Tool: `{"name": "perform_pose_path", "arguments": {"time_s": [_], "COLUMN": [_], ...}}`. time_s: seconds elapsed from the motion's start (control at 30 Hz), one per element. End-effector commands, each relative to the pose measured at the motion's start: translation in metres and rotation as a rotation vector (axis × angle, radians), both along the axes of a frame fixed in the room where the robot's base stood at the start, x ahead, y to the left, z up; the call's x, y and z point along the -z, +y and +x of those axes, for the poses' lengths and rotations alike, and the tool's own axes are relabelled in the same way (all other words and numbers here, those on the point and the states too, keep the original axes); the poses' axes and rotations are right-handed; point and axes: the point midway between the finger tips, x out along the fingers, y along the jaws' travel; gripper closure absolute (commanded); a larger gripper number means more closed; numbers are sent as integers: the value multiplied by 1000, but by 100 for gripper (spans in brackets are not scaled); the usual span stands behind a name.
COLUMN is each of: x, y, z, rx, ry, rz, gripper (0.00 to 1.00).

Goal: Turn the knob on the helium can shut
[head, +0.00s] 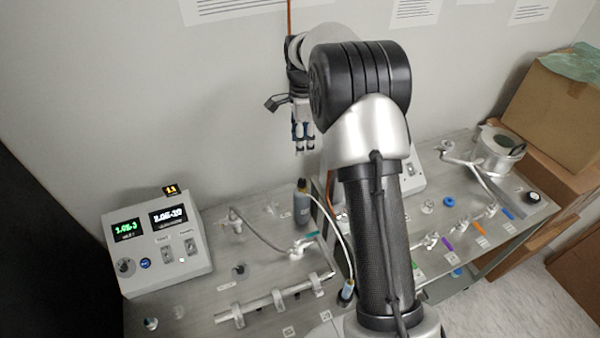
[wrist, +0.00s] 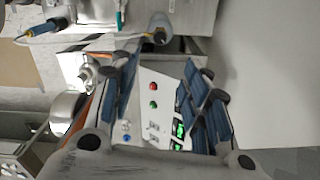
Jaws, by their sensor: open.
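The helium can appears to be the small dark grey bottle (head: 302,207) standing upright on the metal bench, with a yellowish neck and a pale hose. In the wrist view, what looks like the can's top (wrist: 159,34) is at the upper middle, beyond the fingertips. My gripper (head: 303,150) points down, high above the can and apart from it. Its two blue-padded fingers (wrist: 160,66) are spread wide with nothing between them.
The hose runs to a small wand (head: 347,291) at the bench front. A display box (head: 160,248) stands at left, and a pipe in clamps (head: 272,300) lies at front. Valves with coloured handles (head: 448,243) stand at right. A white panel with buttons (wrist: 155,102) lies behind my fingers.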

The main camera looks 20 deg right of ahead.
Motion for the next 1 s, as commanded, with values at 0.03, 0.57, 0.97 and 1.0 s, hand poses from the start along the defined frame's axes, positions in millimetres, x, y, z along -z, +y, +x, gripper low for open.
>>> {"name": "perform_pose_path", "arguments": {"time_s": [0.03,0.57,0.97,1.0], "x": [10,122,160,160], "y": [0,1,1,1], "z": [-1,-1,0,0], "rx": [-1,-3,-4,-4], "ry": [4,3,-1,-2], "rz": [1,2,1,1], "gripper": [57,57,57,57]}}
